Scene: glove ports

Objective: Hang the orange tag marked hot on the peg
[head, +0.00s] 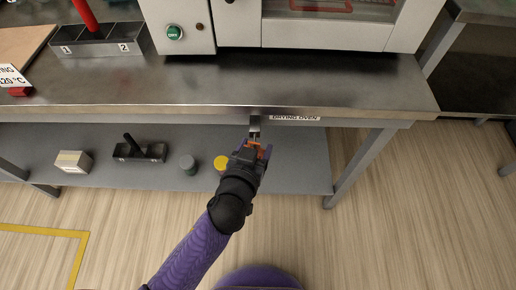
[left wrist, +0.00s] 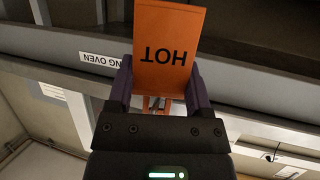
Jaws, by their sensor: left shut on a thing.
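The orange tag (left wrist: 166,40) marked HOT is between the fingers of my left gripper (left wrist: 157,88) in the left wrist view, with its lettering upside down there. In the head view only a little orange shows at my left gripper (head: 257,148), which is shut on the tag just below the bench's front edge. A small metal peg (head: 255,122) projects from that edge, left of the DRYING OVEN label (head: 296,118). The gripper is right at the peg. I cannot tell whether the tag touches or hangs on it. My right gripper is not in view.
The steel bench (head: 150,88) carries the white oven (head: 330,32) and a numbered grey holder (head: 98,40). On the lower shelf (head: 290,170) are a small box (head: 73,161), a dark tray (head: 140,152), a grey jar (head: 188,164) and a yellow-topped item (head: 220,163).

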